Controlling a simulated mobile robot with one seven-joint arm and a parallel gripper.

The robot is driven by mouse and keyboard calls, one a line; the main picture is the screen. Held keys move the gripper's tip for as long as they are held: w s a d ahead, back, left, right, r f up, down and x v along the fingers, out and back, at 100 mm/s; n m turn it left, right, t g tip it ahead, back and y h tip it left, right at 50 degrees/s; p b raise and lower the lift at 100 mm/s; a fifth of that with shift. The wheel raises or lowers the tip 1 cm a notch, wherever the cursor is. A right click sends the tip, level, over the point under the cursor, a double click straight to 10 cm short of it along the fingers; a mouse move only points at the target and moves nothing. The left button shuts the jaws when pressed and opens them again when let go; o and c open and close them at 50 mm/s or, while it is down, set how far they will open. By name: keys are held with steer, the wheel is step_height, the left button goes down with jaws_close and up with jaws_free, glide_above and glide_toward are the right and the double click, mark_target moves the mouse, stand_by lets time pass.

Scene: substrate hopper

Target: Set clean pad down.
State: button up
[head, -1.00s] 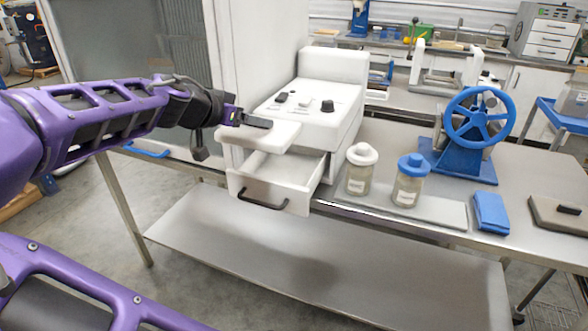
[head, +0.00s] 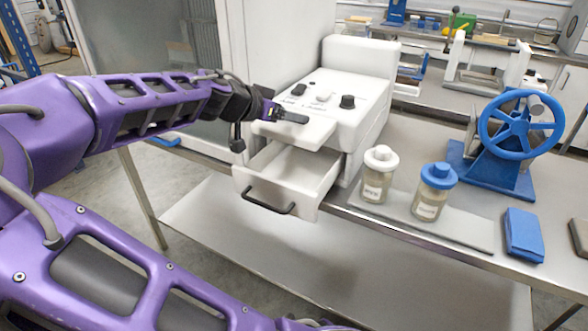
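My gripper (head: 288,115) is at the front of the white hopper machine (head: 335,110), low over its white front ledge (head: 300,133). Its dark fingers point right, and I cannot tell if they are open or shut. No pad shows clearly in them, and whether they touch the ledge is unclear. A folded blue pad (head: 523,235) lies flat on the steel table at the right, well apart from my gripper. I cannot tell whether it is the clean pad. Below the ledge, a white drawer (head: 283,188) with a black handle is pulled out, and its visible inside looks empty.
A white-capped jar (head: 378,177) and a blue-capped jar (head: 435,192) stand on a grey mat (head: 465,227). A blue handwheel press (head: 510,145) stands behind the blue pad. A dark block (head: 579,238) is cut off at the right edge. The steel lower shelf (head: 230,225) is clear.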

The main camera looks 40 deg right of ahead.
step_height(320, 180, down, 14)
steer(key=b, duration=0.2)
steer(key=shift+f+b, duration=0.2)
steer(key=shift+b, duration=0.15)
steer(key=shift+f, duration=0.1)
steer(key=o, duration=1.3)
steer(key=p+v, duration=0.2)
steer(key=v, duration=1)
